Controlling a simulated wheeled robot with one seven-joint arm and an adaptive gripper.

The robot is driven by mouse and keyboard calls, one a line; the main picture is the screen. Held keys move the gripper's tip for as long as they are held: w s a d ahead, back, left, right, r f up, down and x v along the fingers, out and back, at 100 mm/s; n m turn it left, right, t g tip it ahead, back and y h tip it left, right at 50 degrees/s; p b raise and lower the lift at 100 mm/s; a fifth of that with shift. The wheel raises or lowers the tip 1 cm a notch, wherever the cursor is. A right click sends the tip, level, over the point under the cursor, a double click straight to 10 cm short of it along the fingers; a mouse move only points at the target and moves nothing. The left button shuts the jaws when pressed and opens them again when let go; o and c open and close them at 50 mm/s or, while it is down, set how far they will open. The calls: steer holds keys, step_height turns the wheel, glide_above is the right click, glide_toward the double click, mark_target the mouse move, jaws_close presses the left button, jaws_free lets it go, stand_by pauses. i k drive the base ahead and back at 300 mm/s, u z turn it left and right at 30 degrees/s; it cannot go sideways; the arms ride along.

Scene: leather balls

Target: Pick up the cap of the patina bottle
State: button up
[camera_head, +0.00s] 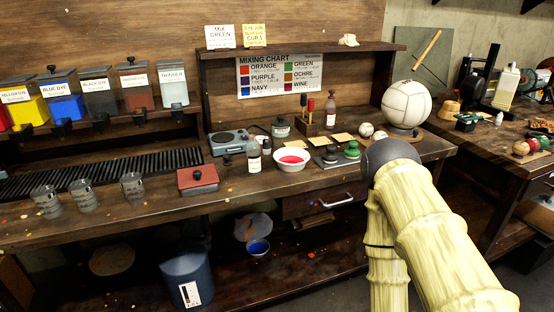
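No bottle's label is readable, so I cannot tell which one is the patina bottle. A small pale bottle (253,157) with a light label stands on the workbench, left of the white bowl. A smaller dark-topped container (266,146) stands close to its right. A dark bottle with a reddish top (331,111) stands further back, left of the large white ball. My arm, pale yellow and ridged, rises at the lower right and bends at a grey joint. My gripper is not in view.
A white bowl of red liquid (292,159), a scale (228,141) and a red-lidded box (198,180) sit on the workbench (120,212). Grey cups (133,188) stand at left. A white ball (407,104) sits at the back right. Dye bins line the left shelf.

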mark_target(227, 157)
steer(key=z, duration=1.7)
steer(key=i, duration=1.65)
steer(key=u, duration=2.1)
